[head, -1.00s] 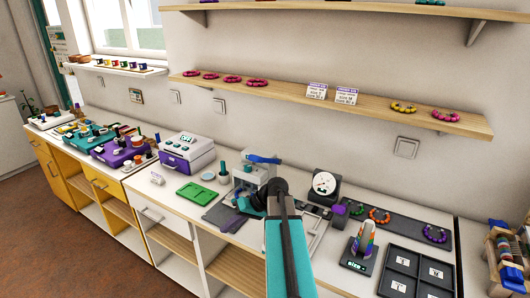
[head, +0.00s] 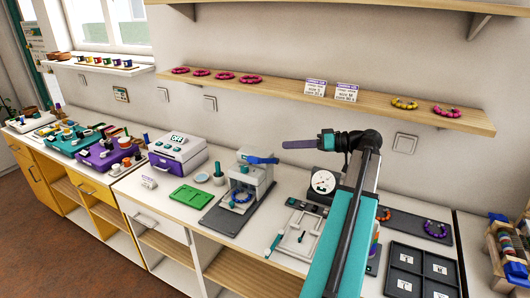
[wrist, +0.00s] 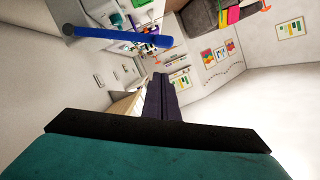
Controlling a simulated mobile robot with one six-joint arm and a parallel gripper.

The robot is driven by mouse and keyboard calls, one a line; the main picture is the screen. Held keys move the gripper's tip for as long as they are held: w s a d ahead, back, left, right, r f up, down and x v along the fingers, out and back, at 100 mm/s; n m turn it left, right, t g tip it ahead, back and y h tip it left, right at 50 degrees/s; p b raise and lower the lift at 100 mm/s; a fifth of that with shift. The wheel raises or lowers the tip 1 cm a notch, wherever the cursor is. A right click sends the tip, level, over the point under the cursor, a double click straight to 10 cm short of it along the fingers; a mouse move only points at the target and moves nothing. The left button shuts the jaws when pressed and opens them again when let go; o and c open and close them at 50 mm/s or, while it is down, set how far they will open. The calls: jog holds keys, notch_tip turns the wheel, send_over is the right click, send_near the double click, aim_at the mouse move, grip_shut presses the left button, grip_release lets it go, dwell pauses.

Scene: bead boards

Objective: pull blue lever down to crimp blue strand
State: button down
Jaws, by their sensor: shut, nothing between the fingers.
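The crimping press (head: 262,179) is a light grey stand on a dark base plate. Its blue lever (head: 262,160) sticks out at the top, roughly level. The lever also shows large in the wrist view (wrist: 120,37), at upper left. The blue strand (head: 241,196) lies as a ring on the press, below its head. My gripper (head: 286,144) is up to the right of the lever, its purple fingers pointing left, apart from the lever. In the wrist view the fingers (wrist: 160,92) are together, with nothing between them.
A round dial gauge (head: 323,182) stands right of the press, below my gripper. A green tray (head: 191,195) and a purple-white box (head: 178,153) are to the left. A wall shelf (head: 290,92) runs behind and above. A white frame (head: 296,235) lies in front.

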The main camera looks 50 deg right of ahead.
jog(key=shift+s+d+r, duration=0.15)
jog(key=shift+r, duration=0.25)
jog(key=shift+s+d+r, duration=0.1)
jog(key=shift+r, duration=0.25)
jog(key=shift+s, duration=0.1)
jog(key=w+a+f+p, duration=0.5)
jog(key=w, duration=0.3)
jog(key=shift+w+a+f, duration=0.15)
jog(key=shift+a+f, duration=0.05)
jog(key=shift+f, duration=0.1)
dwell(0.4)
